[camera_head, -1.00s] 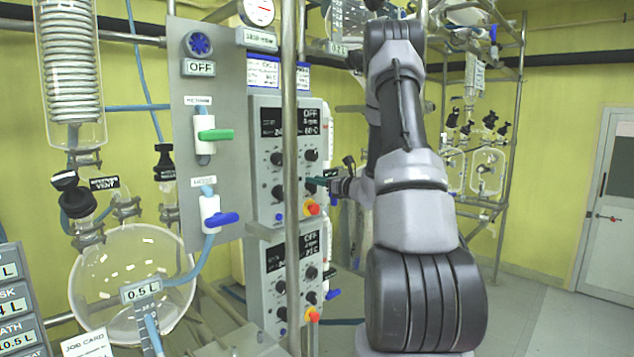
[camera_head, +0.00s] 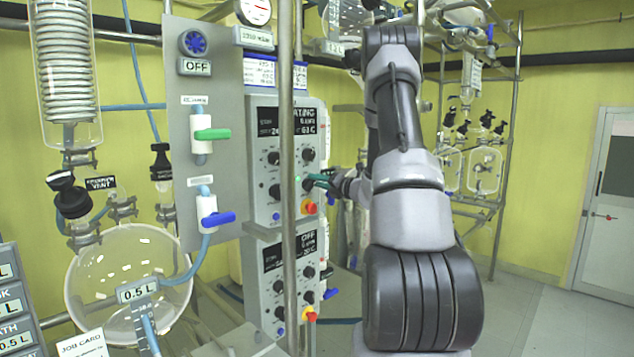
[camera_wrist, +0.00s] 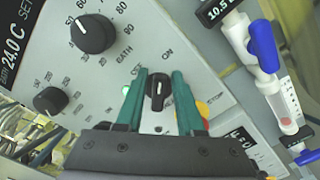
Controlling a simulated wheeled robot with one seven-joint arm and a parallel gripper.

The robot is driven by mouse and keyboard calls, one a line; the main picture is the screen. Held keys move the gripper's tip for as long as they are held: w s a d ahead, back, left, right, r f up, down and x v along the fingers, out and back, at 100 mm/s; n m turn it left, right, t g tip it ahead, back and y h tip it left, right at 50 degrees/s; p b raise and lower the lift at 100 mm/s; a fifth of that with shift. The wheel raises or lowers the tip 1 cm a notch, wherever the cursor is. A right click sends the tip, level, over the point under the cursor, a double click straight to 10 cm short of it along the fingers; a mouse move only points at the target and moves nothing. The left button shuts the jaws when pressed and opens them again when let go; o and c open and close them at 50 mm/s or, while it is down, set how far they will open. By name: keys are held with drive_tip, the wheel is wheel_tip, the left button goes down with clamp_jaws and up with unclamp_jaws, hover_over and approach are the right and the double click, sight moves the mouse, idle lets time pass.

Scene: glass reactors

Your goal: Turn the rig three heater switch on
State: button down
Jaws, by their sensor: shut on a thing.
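The upper control box (camera_head: 285,160) hangs behind a steel pole in the head view. Its dark display ends in "ATING" with about 63 C below. In the wrist view a black switch knob (camera_wrist: 158,92) with a white pointer line sits between the teal fingers of my gripper (camera_wrist: 158,78), near the printed word ON. My gripper is shut on this knob. In the head view my gripper (camera_head: 321,180) reaches the box's front from the right. A green lamp (camera_wrist: 125,90) is lit left of the knob. I cannot read a rig number.
A lower box (camera_head: 285,275) shows OFF. A red-and-yellow stop button (camera_head: 309,208) sits below my gripper. Blue-handled valves (camera_wrist: 263,48) stand close at right in the wrist view. A glass flask (camera_head: 115,285) stands left; open floor lies at right.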

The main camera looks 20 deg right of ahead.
drive_tip(key=shift+s+a+f+m, duration=0.15)
drive_tip(key=shift+f+m, duration=0.45)
drive_tip(key=shift+m, duration=0.4)
drive_tip(key=c, duration=0.8)
unclamp_jaws()
drive_tip(key=shift+r, duration=0.25)
drive_tip(key=v, duration=1)
drive_tip(key=shift+s+d, duration=0.3)
